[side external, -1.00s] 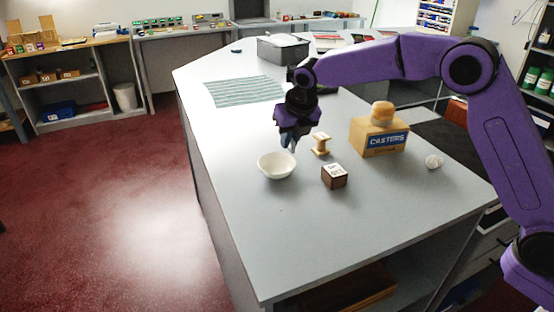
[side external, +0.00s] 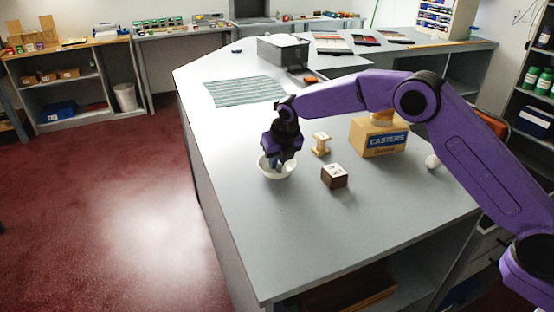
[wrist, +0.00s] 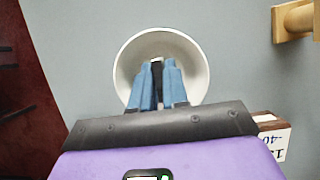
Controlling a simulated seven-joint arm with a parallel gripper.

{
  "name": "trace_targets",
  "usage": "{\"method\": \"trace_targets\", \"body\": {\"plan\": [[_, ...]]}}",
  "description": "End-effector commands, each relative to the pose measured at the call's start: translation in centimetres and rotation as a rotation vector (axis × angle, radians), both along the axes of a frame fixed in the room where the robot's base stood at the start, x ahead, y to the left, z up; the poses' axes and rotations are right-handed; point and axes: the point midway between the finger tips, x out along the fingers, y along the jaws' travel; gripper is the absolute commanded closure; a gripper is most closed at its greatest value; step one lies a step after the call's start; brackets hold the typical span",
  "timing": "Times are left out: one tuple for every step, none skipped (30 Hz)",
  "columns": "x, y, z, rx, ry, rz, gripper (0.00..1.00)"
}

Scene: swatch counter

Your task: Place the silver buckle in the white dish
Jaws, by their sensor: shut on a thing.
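The white dish (side external: 266,173) stands upright on the grey counter, and it also shows in the wrist view (wrist: 197,62). My gripper (side external: 278,166) is right over the dish, with its fingertips down at or inside the rim. In the wrist view my blue fingers (wrist: 157,64) are close together over the bowl, with a narrow dark piece (wrist: 157,72) between them. I take this piece for the silver buckle; the fingers hide most of it, and its shape cannot be made out. I cannot tell whether it touches the dish.
A wooden spool (side external: 321,144) and a dark block with a white label (side external: 334,176) stand right of the dish. Behind them is a casters box (side external: 378,139) with a round tan thing on top. A striped cloth (side external: 244,91) lies behind. The counter's front is clear.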

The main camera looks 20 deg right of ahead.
Motion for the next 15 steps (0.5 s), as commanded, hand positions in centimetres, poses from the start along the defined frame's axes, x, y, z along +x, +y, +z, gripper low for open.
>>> {"method": "trace_targets", "body": {"plan": [[0.00,0.00,0.03,0.000,0.000,0.000,1.00],[0.00,0.01,0.03,0.000,0.000,0.000,1.00],[0.00,0.01,0.01,0.000,0.000,0.000,1.00],[-0.01,0.00,-0.03,0.000,0.000,0.000,1.00],[-0.01,0.00,-0.10,0.000,0.001,0.000,1.00],[-0.01,0.00,-0.22,0.000,0.001,0.000,1.00],[-0.02,0.00,-0.30,0.000,0.001,0.000,1.00],[-0.01,0.00,-0.33,0.000,0.000,0.000,0.83],[-0.01,0.01,-0.30,0.000,0.000,0.000,0.70],[-0.01,0.01,-0.30,0.000,0.000,0.000,0.60],[-0.01,0.01,-0.30,0.000,0.000,0.000,0.60],[-0.01,0.00,-0.29,0.000,0.000,0.000,0.60],[-0.01,0.01,-0.29,0.000,0.000,0.000,0.60],[-0.01,0.01,-0.29,0.000,0.000,0.000,0.60],[-0.01,0.01,-0.28,0.000,0.000,0.000,0.60]]}}
